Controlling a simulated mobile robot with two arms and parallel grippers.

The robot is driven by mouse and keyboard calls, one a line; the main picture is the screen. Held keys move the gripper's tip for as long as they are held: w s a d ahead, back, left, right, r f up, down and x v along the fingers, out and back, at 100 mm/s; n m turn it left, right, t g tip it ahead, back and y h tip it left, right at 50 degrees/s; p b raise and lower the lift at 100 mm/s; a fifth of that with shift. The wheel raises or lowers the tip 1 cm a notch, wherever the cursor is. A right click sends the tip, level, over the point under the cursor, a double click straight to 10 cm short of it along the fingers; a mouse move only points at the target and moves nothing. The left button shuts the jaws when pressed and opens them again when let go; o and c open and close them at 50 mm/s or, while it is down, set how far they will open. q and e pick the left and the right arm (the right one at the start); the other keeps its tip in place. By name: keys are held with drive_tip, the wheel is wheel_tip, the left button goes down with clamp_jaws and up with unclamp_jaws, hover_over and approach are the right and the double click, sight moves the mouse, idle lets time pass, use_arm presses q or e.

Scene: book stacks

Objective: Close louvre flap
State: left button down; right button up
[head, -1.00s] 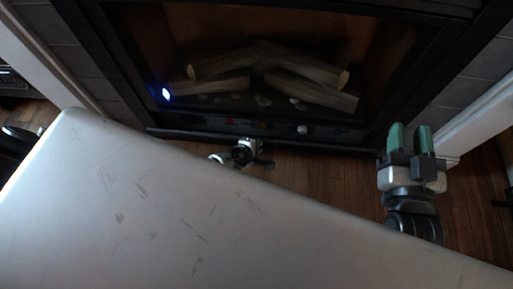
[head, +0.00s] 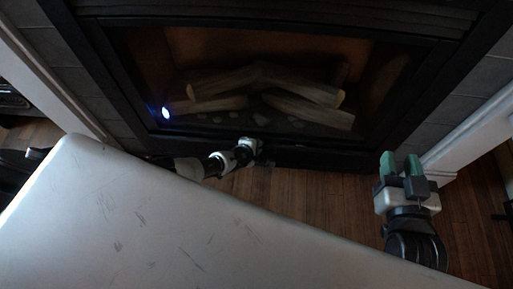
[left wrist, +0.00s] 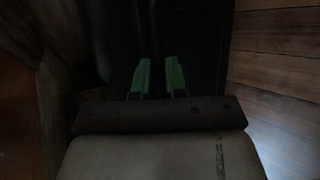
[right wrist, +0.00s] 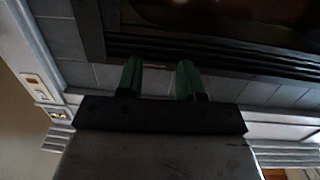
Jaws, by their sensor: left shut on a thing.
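The louvre flap (head: 320,159) is the dark strip along the bottom of the black fireplace (head: 120,75). In the head view it stands up against the lower front, and no controls show behind it. My left gripper (head: 254,146) is at the flap's middle. In the left wrist view its green fingers (left wrist: 158,78) are close together on a dark thin edge, which appears to be the flap; the view is dim and the contact is hard to see. My right gripper (head: 402,164) is open and empty, right of the fireplace; its fingers (right wrist: 159,78) are apart.
My pale body top fills the lower head view. Wooden floor (head: 300,188) is free between it and the fireplace. A white moulding (head: 470,140) runs at the right, near my right gripper. Logs (head: 305,88) lie behind the fireplace glass.

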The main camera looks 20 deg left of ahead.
use_arm(q)
drive_tip(key=c, duration=1.2)
unclamp_jaws()
